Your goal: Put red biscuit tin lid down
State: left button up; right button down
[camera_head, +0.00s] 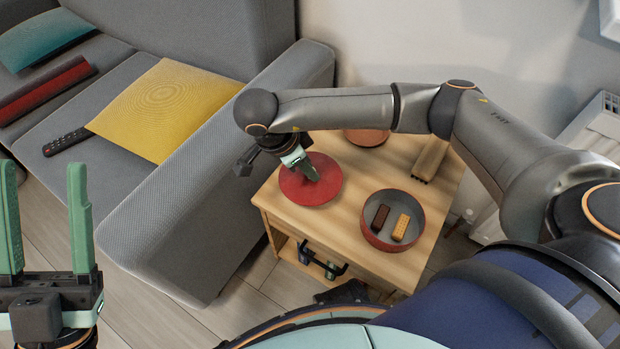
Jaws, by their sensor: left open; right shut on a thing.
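The red biscuit tin lid (322,189) is a round red disc over the left part of the wooden side table. My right gripper (308,172) is shut on it near its upper middle; the fingers hide part of the lid. I cannot tell whether the lid touches the tabletop. The open red tin (366,233) stands to the right of the lid, with a dark biscuit (380,217) and a light biscuit (401,227) inside. My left gripper (45,215) is open and empty at the far left, away from the table.
The side table (345,218) also carries a round reddish-brown item (367,137) and a tan brush-like thing (430,158) at the back. A grey sofa (170,215) with a yellow cushion (165,108) and a remote (67,141) stands close on the left.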

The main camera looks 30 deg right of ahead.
jog(key=shift+w+d+f, duration=0.25)
jog(key=shift+w+f, duration=0.05)
jog(key=shift+f, duration=0.15)
jog(key=shift+w+d+f, duration=0.25)
jog(key=shift+w+f, duration=0.05)
jog(key=shift+f, duration=0.15)
jog(key=shift+w+d+f+b, duration=0.1)
jog(key=shift+f+b, duration=0.55)
jog(key=shift+f, duration=0.25)
jog(key=shift+w+d+f+b, duration=0.1)
jog(key=shift+f+b, duration=0.5)
jog(key=shift+f, duration=0.3)
jog(key=shift+f, duration=0.2)
jog(key=c, duration=0.7)
grip_release()
jog(key=shift+r, duration=0.25)
jog(key=p+v, duration=0.4)
jog(key=v, duration=0.8)
jog(key=shift+a, duration=0.1)
